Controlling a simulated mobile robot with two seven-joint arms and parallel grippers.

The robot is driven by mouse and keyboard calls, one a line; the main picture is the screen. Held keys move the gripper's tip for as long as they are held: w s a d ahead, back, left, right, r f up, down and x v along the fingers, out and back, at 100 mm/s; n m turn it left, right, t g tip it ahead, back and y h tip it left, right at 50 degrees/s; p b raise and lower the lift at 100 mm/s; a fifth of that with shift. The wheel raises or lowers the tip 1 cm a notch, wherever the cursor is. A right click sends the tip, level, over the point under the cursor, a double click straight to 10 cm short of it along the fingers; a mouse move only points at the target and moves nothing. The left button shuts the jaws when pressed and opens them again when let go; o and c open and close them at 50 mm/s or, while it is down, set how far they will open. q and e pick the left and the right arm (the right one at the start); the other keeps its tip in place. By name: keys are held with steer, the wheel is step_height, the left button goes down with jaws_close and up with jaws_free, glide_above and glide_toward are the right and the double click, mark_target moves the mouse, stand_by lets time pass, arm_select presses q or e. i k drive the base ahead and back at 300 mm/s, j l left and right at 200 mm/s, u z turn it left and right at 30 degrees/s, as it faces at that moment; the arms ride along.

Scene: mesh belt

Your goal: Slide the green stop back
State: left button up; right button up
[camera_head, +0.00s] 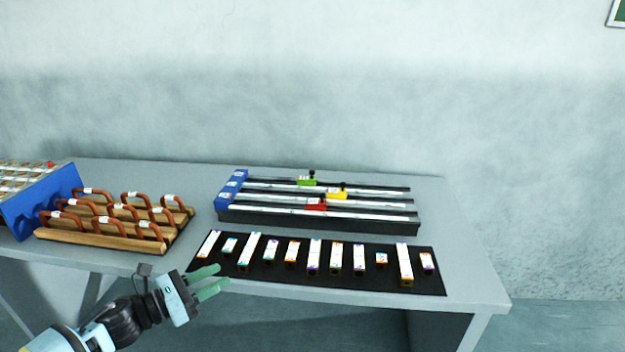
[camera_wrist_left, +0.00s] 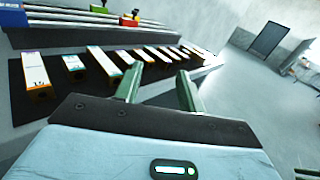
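The green stop (camera_head: 307,182) sits on the back rail of the rail unit (camera_head: 330,220), near the middle of its length, with a small black knob on top. A yellow stop (camera_head: 337,194) is on the middle rail and a red stop (camera_head: 316,205) on the front rail. My left gripper (camera_head: 222,281) is open and empty at the table's front edge, to the left and in front of the rails. In the left wrist view its two green fingers (camera_wrist_left: 160,92) are apart with nothing between them. My right gripper is not in view.
A black mat (camera_head: 330,284) with several labelled blocks lies between my left gripper and the rails. A wooden rack (camera_head: 100,242) with copper-coloured handles and a blue box (camera_head: 50,203) stand at the left. The table's right end (camera_head: 465,270) is clear.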

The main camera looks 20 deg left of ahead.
mark_target(302, 181)
steer(key=i, duration=1.5)
